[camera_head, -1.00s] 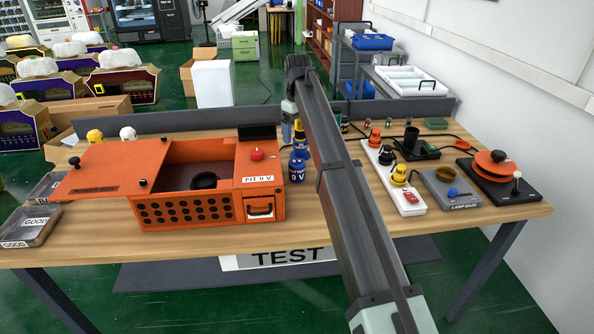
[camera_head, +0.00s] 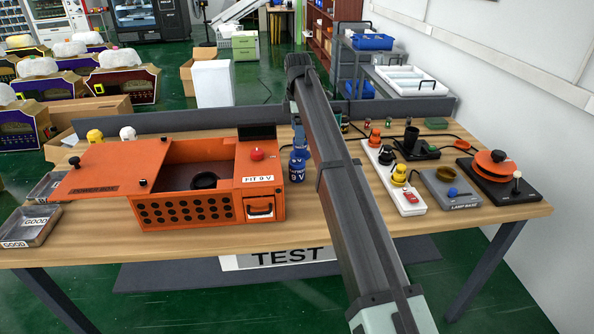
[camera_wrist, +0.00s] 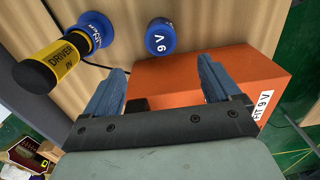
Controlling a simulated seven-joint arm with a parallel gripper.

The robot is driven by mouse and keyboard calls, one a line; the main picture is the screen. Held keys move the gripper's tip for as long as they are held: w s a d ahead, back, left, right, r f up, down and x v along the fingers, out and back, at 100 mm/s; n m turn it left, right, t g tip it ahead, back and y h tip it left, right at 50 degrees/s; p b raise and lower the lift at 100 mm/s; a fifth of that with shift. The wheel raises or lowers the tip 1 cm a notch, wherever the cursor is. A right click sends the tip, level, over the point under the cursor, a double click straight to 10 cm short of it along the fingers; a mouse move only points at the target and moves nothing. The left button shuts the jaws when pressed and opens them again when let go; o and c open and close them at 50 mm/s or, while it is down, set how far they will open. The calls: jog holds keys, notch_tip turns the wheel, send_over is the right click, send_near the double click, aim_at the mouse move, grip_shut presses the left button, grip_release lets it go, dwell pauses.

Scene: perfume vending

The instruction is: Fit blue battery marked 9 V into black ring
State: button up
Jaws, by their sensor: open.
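The blue battery (camera_head: 297,168) marked 9 V stands upright on the wooden table, just right of the orange box. In the wrist view its marked blue end (camera_wrist: 160,38) lies beyond and roughly between my fingertips, apart from both. My gripper (camera_wrist: 163,85) is open and empty above the table; its right finger overlaps the orange box in that view. In the head view my arm hides most of the gripper. The black ring (camera_head: 204,181) sits inside the open orange box (camera_head: 185,212), which carries a FIT 9 V label.
A yellow and blue driver (camera_wrist: 60,55) stands close to the battery. The orange lid (camera_head: 105,170) lies at the box's left. A white power strip (camera_head: 393,180), a lamp base (camera_head: 450,188) and an orange disc device (camera_head: 492,178) occupy the right. Metal trays (camera_head: 30,226) are at the left edge.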

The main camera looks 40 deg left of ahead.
aim_at(297, 161)
notch_tip(297, 161, down, 13)
jog(key=shift+s, duration=0.1)
jog(key=c, duration=1.6)
jog(key=shift+o, duration=0.2)
jog(key=shift+a+r, duration=0.1)
jog(key=shift+r, duration=0.05)
